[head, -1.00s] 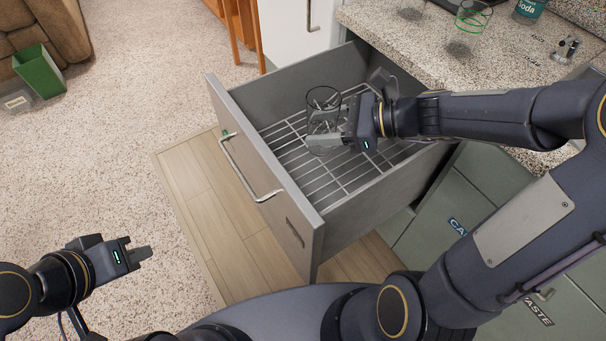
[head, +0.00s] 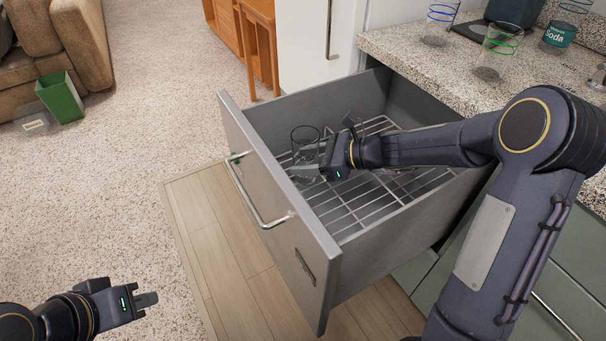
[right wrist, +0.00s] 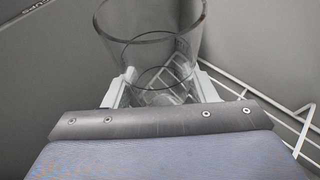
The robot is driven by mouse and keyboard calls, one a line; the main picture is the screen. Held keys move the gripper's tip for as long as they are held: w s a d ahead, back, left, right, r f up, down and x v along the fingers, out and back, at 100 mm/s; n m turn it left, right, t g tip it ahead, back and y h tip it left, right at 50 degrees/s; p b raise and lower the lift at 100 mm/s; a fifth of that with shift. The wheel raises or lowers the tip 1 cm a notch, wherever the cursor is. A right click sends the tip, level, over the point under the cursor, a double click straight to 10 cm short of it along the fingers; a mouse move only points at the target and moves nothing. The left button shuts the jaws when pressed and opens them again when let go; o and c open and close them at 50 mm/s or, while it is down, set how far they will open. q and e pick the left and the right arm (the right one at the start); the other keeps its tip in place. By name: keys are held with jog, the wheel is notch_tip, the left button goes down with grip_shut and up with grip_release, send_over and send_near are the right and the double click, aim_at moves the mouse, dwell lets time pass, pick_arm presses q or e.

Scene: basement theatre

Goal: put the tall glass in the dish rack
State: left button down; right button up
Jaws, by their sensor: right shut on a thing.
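A clear tall glass (head: 305,143) is upright inside the open drawer, near its front left corner. It fills the top of the right wrist view (right wrist: 150,40). My right gripper (head: 318,165) is shut on the glass, one finger on each side. The dish rack (head: 350,205) is the wire grid in the drawer, under and beside the glass. I cannot tell whether the glass base touches the wires. My left gripper (head: 147,300) is empty over the floor at the lower left; its finger gap is hard to make out.
The drawer front (head: 275,205) and its side walls stand around the rack. The counter (head: 430,55) at the upper right holds a green-ringed glass (head: 498,48), a blue-ringed glass (head: 439,24) and a soda cup (head: 557,36). The rack's middle and right are mostly clear.

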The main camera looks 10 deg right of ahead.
jog(key=shift+w+a+f, duration=0.2)
jog(key=shift+w+f, duration=0.45)
jog(key=shift+f, duration=0.25)
jog(key=shift+w+a+f+b, duration=0.15)
jog(key=shift+f+b, duration=0.25)
jog(key=shift+f, duration=0.5)
jog(key=shift+w+d+f+b, duration=0.15)
jog(key=shift+f+b, duration=0.2)
jog(key=shift+f, duration=0.5)
jog(key=shift+a+f, duration=0.1)
jog(key=shift+f, duration=0.15)
jog(key=o, duration=1.2)
jog(key=shift+s+d+r, duration=0.1)
jog(key=shift+d+r, duration=0.15)
jog(key=shift+r, duration=0.15)
jog(key=p+v, duration=0.1)
jog(key=v, duration=0.6)
jog(key=shift+f+p, duration=0.1)
jog(key=shift+p, duration=0.3)
